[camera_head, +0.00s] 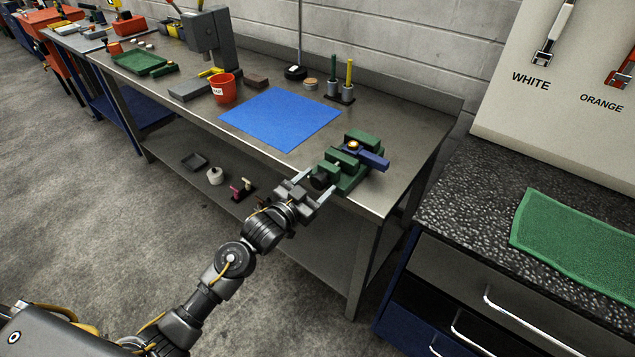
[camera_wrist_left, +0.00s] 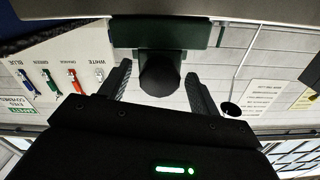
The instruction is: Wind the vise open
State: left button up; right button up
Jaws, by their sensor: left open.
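The green vise (camera_head: 345,180) stands at the near right corner of the steel workbench. A blue piece (camera_head: 374,159) lies across its top at the jaws, with a small brass-coloured round part beside it. The vise's black round knob (camera_head: 319,181) faces my left gripper (camera_head: 313,187). In the left wrist view the knob (camera_wrist_left: 160,75) sits between the two open fingers, with a gap on each side, and part of the green vise (camera_wrist_left: 160,33) shows behind it. My left gripper is open and holds nothing. My right gripper is not in view.
A blue mat (camera_head: 280,118) lies left of the vise, with a red cup (camera_head: 224,88) beyond it. A holder with green and yellow sticks (camera_head: 341,95) stands behind. A dark speckled counter (camera_head: 470,210) with a green mat (camera_head: 580,240) is at right. A lower shelf holds small parts.

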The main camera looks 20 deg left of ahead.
pick_arm(q)
jog(key=b+v, duration=0.1)
jog(key=v, duration=0.8)
jog(key=shift+s+b, duration=0.4)
jog(key=shift+a, duration=0.1)
jog(key=a+f+n+g+y, duration=0.1)
jog(key=a+f+g+y, duration=0.15)
jog(key=f, duration=0.85)
jog(key=a+f+n+g+y, duration=0.15)
jog(key=a+f, duration=0.25)
jog(key=f, duration=0.7)
jog(key=s+a+f+g+y, duration=0.15)
jog(key=s+f, duration=0.25)
jog(key=f, duration=0.5)
jog(key=s+a+f+g, duration=0.2)
jog(key=s+f, duration=0.3)
jog(key=f, duration=0.4)
jog(key=s+f+n+g+y, duration=0.1)
jog(key=s+f+g, duration=0.3)
jog(key=s+f, duration=1.05)
jog(key=s+d+f+g, duration=0.1)
jog(key=s+f+g, duration=0.1)
jog(key=s, duration=0.8)
jog(key=s+d+f+g, duration=0.1)
jog(key=s+f+g, duration=0.1)
jog(key=s, duration=0.9)
jog(key=shift+s+d+n, duration=0.3)
jog(key=shift+d+n, duration=0.05)
jog(key=shift+n, duration=0.1)
